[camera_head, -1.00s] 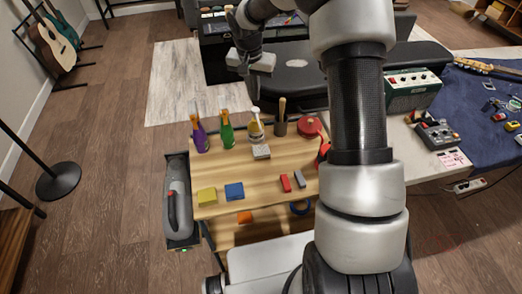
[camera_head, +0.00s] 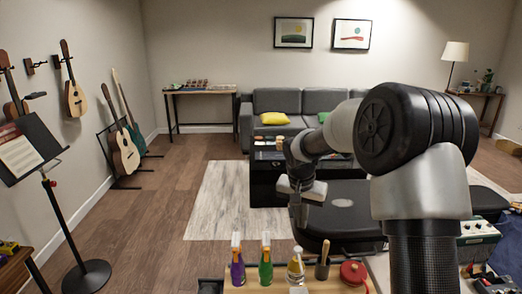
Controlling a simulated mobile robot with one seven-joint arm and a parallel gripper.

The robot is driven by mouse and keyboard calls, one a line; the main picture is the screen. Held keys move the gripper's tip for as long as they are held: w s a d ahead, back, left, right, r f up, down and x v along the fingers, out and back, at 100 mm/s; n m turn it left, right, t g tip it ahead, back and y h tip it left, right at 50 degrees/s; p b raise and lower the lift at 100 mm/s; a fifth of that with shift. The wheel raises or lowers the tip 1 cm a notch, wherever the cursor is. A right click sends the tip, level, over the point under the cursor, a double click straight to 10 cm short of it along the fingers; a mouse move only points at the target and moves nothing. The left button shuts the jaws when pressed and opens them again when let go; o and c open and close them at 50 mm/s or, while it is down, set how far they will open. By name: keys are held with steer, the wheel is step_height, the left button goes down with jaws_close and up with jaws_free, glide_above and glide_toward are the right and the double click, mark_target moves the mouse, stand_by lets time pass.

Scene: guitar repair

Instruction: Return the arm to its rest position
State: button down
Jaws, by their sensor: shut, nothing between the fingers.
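My arm rises at the right of the picture and bends over toward the middle. My gripper (camera_head: 299,212) hangs from its far end, pointing down, shut and empty. It shows in front of the dark low table and the rug, above and beyond the wooden cart top in the picture. Its fingertips are small and partly hard to make out.
The cart top (camera_head: 258,290) holds a purple bottle (camera_head: 237,270), a green bottle (camera_head: 265,268), a clear bottle (camera_head: 296,268), a brush cup (camera_head: 322,268) and a red round item (camera_head: 353,272). A music stand (camera_head: 62,225) and guitars stand left. Open floor (camera_head: 150,215) lies between.

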steer(key=s+r+n+t+p, duration=0.1)
steer(key=s+r+n+p, duration=0.15)
steer(key=s+r, duration=1.3)
steer(key=s+r+n+t+p, duration=0.1)
steer(key=s+r, duration=0.2)
steer(key=s, duration=0.5)
steer(key=s+r+n+t+y+p, duration=0.1)
steer(key=s+r+n, duration=0.1)
steer(key=s, duration=0.7)
steer(key=shift+s+r, duration=0.25)
steer(key=shift+r, duration=0.15)
